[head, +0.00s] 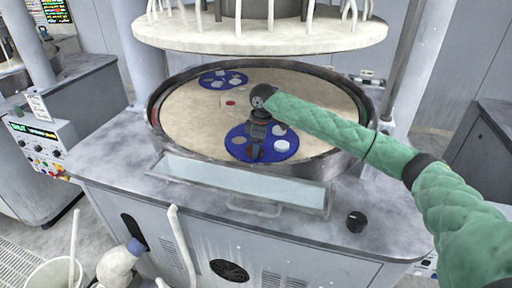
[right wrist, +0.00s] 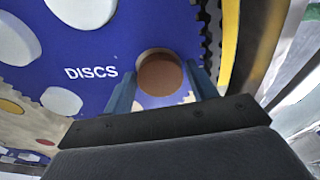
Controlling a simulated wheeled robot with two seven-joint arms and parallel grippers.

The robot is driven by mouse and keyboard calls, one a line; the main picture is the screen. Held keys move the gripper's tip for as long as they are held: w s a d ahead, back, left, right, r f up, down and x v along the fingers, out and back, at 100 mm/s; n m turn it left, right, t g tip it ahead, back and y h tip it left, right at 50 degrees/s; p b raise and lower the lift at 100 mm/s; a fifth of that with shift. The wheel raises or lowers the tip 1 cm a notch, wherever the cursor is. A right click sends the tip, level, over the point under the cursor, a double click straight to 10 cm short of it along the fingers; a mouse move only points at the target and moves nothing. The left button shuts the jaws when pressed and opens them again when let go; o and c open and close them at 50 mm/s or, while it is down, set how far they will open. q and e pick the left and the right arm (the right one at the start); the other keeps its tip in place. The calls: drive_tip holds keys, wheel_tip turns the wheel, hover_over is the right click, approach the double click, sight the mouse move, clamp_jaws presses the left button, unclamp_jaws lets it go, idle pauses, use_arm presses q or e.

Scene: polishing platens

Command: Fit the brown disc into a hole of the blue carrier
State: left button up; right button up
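The blue carrier (head: 290,153) lies on the beige platen at its near side, with white discs in several holes. My right gripper (head: 255,152) points down over it. In the right wrist view the brown disc (right wrist: 160,76) sits between the two fingertips (right wrist: 162,72), which appear to touch its sides. The disc is over a hole of the carrier (right wrist: 85,45); a strip of beige shows below the disc. Whether it hangs just above the hole or partly in it, I cannot tell. My left gripper is out of view.
A second blue carrier (head: 235,77) lies at the back left of the platen (head: 185,115). A small red piece (head: 231,103) lies between the carriers. The dark ring wall (head: 335,160) surrounds the platen, and the upper plate (head: 260,40) hangs above it.

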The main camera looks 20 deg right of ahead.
drive_tip(key=shift+o, duration=0.9)
drive_tip(key=shift+f, duration=0.1)
drive_tip(key=shift+r, duration=0.2)
drive_tip(key=shift+r+b, duration=0.35)
drive_tip(key=r, duration=0.1)
drive_tip(key=r+b, duration=0.1)
drive_tip(key=r, duration=0.1)
drive_tip(key=r+b, duration=0.1)
drive_tip(key=r, duration=0.1)
drive_tip(key=shift+d+r, duration=0.1)
drive_tip(key=shift+d, duration=0.2)
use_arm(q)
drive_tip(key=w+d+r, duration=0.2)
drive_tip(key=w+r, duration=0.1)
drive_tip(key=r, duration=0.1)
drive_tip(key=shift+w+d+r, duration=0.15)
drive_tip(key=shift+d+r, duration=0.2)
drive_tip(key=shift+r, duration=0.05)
use_arm(e)
drive_tip(key=shift+s+d+r, duration=0.1)
drive_tip(key=shift+r, duration=0.6)
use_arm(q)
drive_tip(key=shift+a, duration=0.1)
use_arm(e)
drive_tip(key=shift+f, duration=0.1)
